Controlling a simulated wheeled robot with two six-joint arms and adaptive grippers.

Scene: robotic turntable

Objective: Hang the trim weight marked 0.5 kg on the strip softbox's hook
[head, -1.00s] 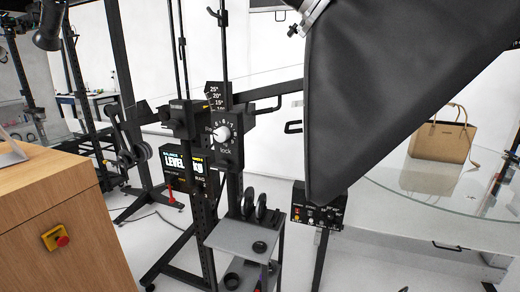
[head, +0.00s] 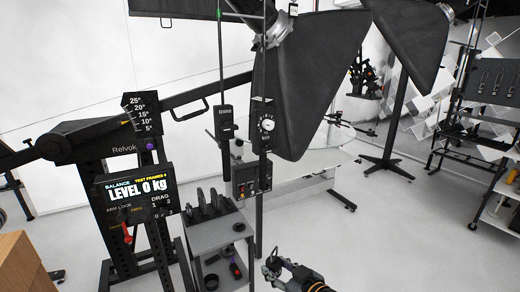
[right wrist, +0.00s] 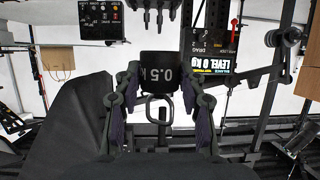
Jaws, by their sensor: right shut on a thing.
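The trim weight (right wrist: 163,70), a black cylinder with "0.5" and part of a "K" showing in white, is between the fingers of my right gripper (right wrist: 160,88) in the right wrist view. A grey metal loop shows just below it. The gripper is shut on the weight. In the head view my right gripper (head: 280,264) is low at the bottom centre, right of the grey cart and apart from it. A black softbox (head: 310,85) hangs at upper centre. A long black panel (head: 180,9) at the top edge may be the strip softbox. My left gripper is out of view.
A control box (head: 250,180) stands behind the cart. Another softbox (head: 412,42) hangs at upper right. Floor at lower right is clear.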

